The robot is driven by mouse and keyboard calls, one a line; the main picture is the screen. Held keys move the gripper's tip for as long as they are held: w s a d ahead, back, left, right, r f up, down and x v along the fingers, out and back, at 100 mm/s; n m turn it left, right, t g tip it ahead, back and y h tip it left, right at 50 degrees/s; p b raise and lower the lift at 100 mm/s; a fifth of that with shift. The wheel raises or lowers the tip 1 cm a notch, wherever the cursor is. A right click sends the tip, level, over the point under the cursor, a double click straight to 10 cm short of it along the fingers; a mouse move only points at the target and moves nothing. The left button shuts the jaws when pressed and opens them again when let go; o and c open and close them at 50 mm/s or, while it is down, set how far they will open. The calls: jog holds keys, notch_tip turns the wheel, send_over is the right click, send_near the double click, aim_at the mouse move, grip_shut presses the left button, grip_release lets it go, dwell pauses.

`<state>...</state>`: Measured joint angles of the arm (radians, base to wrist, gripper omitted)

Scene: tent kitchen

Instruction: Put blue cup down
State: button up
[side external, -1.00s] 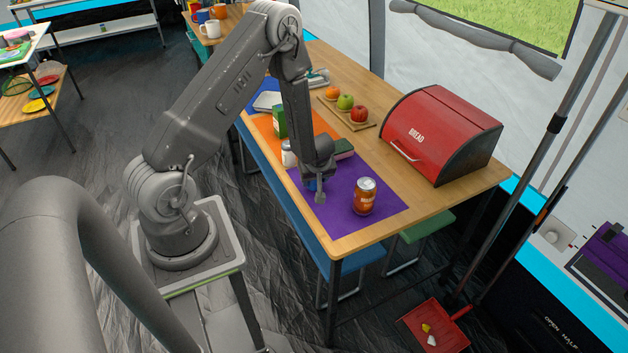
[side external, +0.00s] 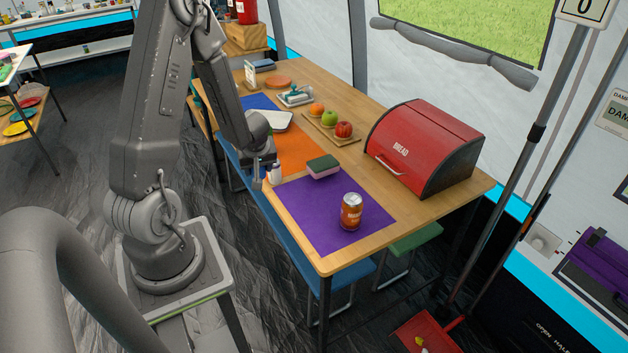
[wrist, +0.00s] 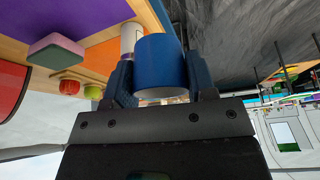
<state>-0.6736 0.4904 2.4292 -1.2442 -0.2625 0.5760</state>
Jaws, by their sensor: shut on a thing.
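The blue cup (wrist: 160,65) is between the two fingers of my gripper (wrist: 160,85) in the wrist view, and the fingers are shut on it. In the side view my gripper (side external: 263,170) is at the left long edge of the table, beside a small white bottle (side external: 275,175). The white bottle (wrist: 131,36) shows just behind the cup in the wrist view. I cannot tell whether the cup touches the table.
A red bread box (side external: 425,148) stands at the right. Apples lie on a board (side external: 325,131). The orange mat (side external: 290,150) has bare room.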

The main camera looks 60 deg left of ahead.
jog(key=w+d+r+m+t+h, duration=0.1)
jog(key=w+d+m+h, duration=0.1)
jog(key=w+d+m, duration=0.5)
jog(key=w+d+r+m+t+h, duration=0.1)
jog(key=w+d+m, duration=0.15)
jog(key=d, duration=0.95)
jog(key=w+d+r+m+t+h, duration=0.1)
jog(key=w+d+m+t+h, duration=0.1)
jog(key=w+d+m, duration=0.55)
jog(key=w+a+f+m+h, duration=0.1)
jog(key=w+a+m, duration=0.1)
jog(key=a, duration=0.9)
jog(key=w+a+f+m, duration=0.1)
jog(key=w+a+f, duration=0.15)
jog(key=a, duration=0.95)
send_over(371, 194)
jog(key=s, duration=0.1)
jog(key=shift+g, duration=0.4)
jog(key=f, duration=0.6)
jog(key=shift+s+a, duration=0.15)
jog(key=shift+a, duration=0.1)
jog(key=shift+f, duration=2.1)
jog(key=shift+f, duration=0.1)
jog(key=o, duration=0.9)
